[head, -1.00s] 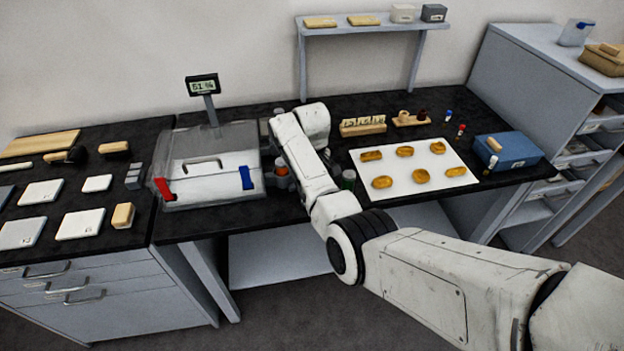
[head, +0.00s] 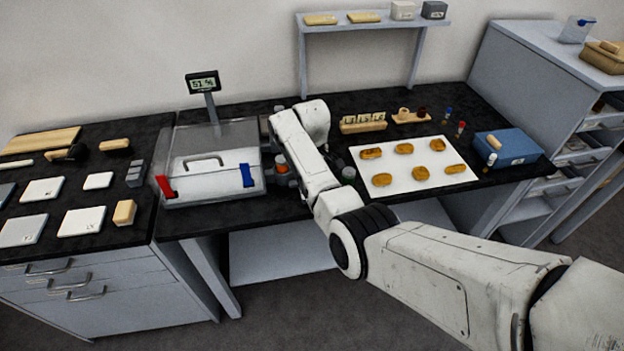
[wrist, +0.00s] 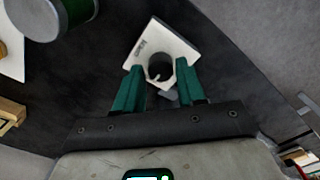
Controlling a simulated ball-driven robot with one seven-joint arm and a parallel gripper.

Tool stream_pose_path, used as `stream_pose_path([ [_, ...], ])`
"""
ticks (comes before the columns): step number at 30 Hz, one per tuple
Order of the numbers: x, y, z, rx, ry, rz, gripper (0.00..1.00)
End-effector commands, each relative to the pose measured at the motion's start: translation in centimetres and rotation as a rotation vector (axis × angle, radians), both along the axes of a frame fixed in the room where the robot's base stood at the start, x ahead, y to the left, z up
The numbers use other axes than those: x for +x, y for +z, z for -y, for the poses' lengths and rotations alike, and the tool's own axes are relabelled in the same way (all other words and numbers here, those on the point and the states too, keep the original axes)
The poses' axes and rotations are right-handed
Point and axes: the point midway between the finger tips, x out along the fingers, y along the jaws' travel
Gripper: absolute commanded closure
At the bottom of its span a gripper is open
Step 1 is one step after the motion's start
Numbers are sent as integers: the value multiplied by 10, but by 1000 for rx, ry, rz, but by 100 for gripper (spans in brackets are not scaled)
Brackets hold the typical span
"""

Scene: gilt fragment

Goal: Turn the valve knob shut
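In the wrist view, a dark round knob (wrist: 160,70) stands on a white, roughly square plate (wrist: 176,43) with small print on it. I take this to be the valve knob. My gripper (wrist: 159,70) has two green fingers, set apart, one on each side of the knob near their tips. The fingers look open, with narrow gaps beside the knob; I cannot tell whether either touches it. The knob's lower side is partly hidden between the fingers. In the head view, my arm hides the knob and gripper.
A clear-topped box (head: 212,143) with red and blue clips stands left of my arm, with a small display (head: 203,82) above it. A green-sided jar (wrist: 75,8) is close by. A white sheet (head: 402,188) with several golden pieces lies right of my arm.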

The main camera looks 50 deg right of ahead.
Motion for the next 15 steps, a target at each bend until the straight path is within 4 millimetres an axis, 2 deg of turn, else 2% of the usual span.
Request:
stream_pose_path([
  [1, -1, -1, 0, 1, 0, -2, 56],
  [5, -1, -1, 0, 1, -1, -3, 45],
  [11, -2, -2, 0, 2, -1, -6, 45],
  [15, -1, 6, 0, 1, -1, -2, 45],
])
